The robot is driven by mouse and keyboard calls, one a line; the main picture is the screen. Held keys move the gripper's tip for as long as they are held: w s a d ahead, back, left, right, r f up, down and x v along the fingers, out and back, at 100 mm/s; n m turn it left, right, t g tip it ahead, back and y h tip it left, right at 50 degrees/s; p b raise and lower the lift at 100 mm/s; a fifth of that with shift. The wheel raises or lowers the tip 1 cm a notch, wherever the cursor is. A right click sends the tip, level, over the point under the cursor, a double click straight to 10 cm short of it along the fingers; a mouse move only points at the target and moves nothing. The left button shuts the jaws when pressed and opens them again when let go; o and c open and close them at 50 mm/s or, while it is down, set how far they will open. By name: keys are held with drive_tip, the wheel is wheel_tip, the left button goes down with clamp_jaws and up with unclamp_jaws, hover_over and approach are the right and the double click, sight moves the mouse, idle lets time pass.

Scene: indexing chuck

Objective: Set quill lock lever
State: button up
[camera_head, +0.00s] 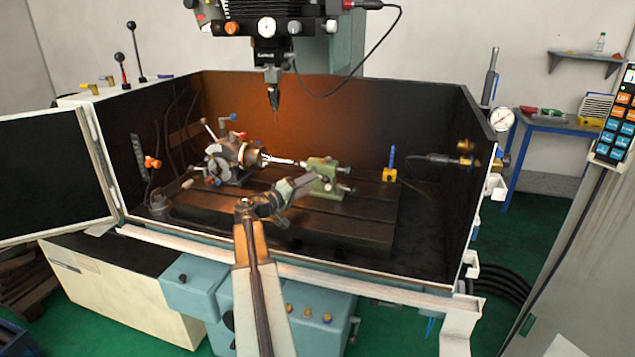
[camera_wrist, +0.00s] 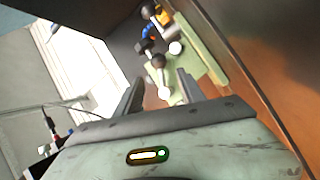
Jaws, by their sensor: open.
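The green tailstock (camera_head: 323,172) stands on the machine table, right of the indexing chuck (camera_head: 258,157). It also shows in the wrist view (camera_wrist: 207,66), with several light and dark round knobs and small levers on it. A dark ball knob (camera_wrist: 157,61) and a pale knob (camera_wrist: 164,92) show there. I cannot tell which of these is the quill lock lever. My gripper (camera_wrist: 160,84) is open, its two fingers pointing toward the tailstock, with the pale knob in view between them. In the head view my gripper (camera_head: 307,185) is in front of the tailstock and partly hides it.
The dark enclosure wall (camera_head: 330,115) rises behind the table. The spindle head (camera_head: 270,50) hangs above the chuck. A yellow block with a blue handle (camera_head: 391,173) stands right of the tailstock. The white front rail (camera_head: 380,290) runs below my arm.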

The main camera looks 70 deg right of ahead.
drive_tip(key=x, duration=0.5)
clamp_jaws()
idle(1.4)
